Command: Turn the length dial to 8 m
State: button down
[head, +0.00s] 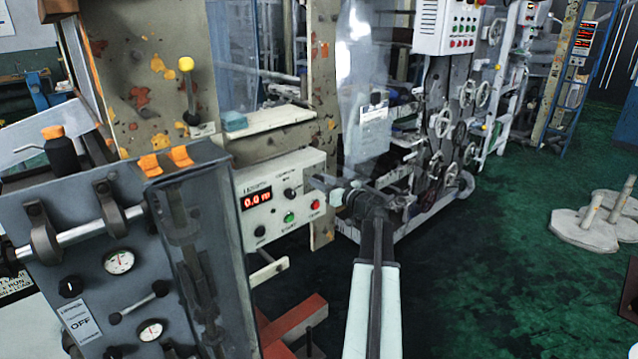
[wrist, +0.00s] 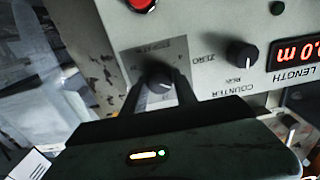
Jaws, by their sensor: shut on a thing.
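A small black dial (wrist: 160,79) on a grey label plate sits between the fingers of my gripper (wrist: 158,95) in the wrist view. The gripper is shut on it. In the head view my gripper (head: 322,184) reaches the right side of the pale control panel (head: 272,212) and hides this dial. The red display (head: 257,198) reads 0.0 m; the wrist view shows part of the display (wrist: 297,52) upside down, with LENGTH beside it.
The COUNTER knob (wrist: 241,55), marked RUN and ZERO, is close beside my gripper. A red button (head: 315,205), green button (head: 289,217) and black knob (head: 260,231) share the panel. A grey machine (head: 110,250) stands at left.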

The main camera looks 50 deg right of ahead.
dwell(0.3)
jog(key=c, duration=1)
grip_release()
jog(key=shift+w, duration=0.1)
jog(key=shift+o, duration=0.2)
jog(key=s, duration=0.7)
jog(key=shift+s+a, duration=0.3)
jog(key=shift+s, duration=0.1)
